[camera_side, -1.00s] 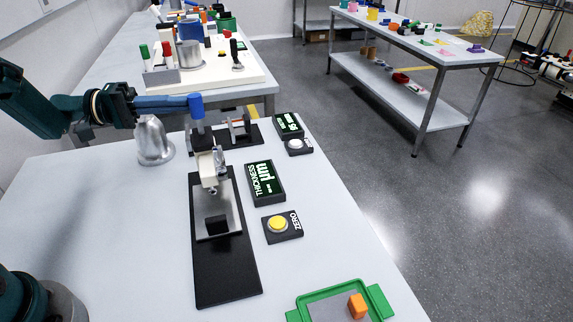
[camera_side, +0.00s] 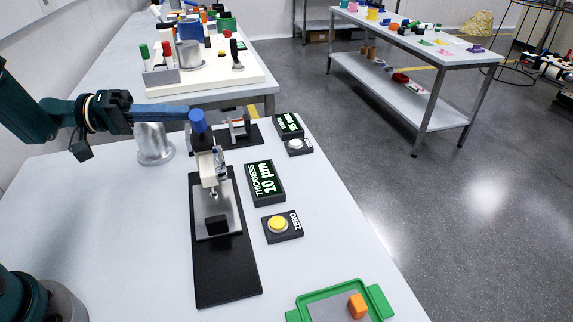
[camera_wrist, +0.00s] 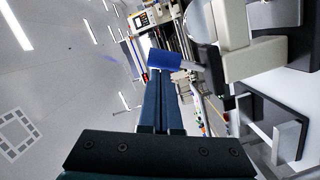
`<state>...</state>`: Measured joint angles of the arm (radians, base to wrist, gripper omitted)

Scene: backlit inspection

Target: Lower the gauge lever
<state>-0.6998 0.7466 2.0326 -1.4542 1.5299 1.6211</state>
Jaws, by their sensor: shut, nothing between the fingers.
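The gauge stands on a long black base (camera_side: 228,285), with a pale body (camera_side: 207,168) and a metal plate carrying a black block (camera_side: 216,224). Its lever ends in a blue knob (camera_side: 198,121), seen low beside the gauge top; the knob (camera_wrist: 168,62) and its grey rod also show in the wrist view. My gripper (camera_side: 189,112) is shut and empty, its blue fingers reaching in from the left with their tips at the knob. In the wrist view the fingertips (camera_wrist: 166,80) overlap the knob's edge; exact contact is unclear. The thickness display (camera_side: 265,182) reads 10 µm.
A yellow zero button (camera_side: 278,224) sits right of the gauge. A second small gauge (camera_side: 238,128) with its own display (camera_side: 288,125) stands behind. A metal cylinder (camera_side: 154,145) stands behind my arm. The table's left is clear.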

